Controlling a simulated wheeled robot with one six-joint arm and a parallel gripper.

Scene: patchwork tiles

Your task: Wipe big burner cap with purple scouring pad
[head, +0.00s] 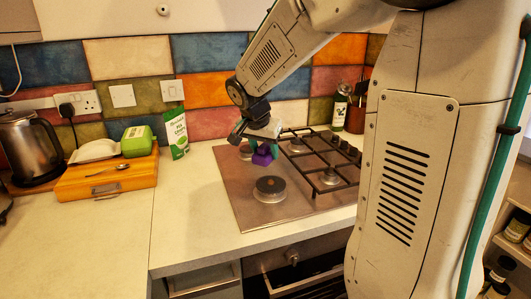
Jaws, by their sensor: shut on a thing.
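My gripper (262,146) points down over the left part of the hob and is shut on the purple scouring pad (262,156). The pad is held above the hob, behind the big burner cap (270,184) in the picture. The big burner cap is a dark round disc on the front left burner, with no grate over it. I see a gap between the pad and this cap. Another burner (246,149) at the back left is partly hidden behind my gripper.
A black grate (318,165) stands over the hob's (247,208) right burners. A bottle (339,112) and a utensil pot (356,119) stand behind it. The front left counter is clear.

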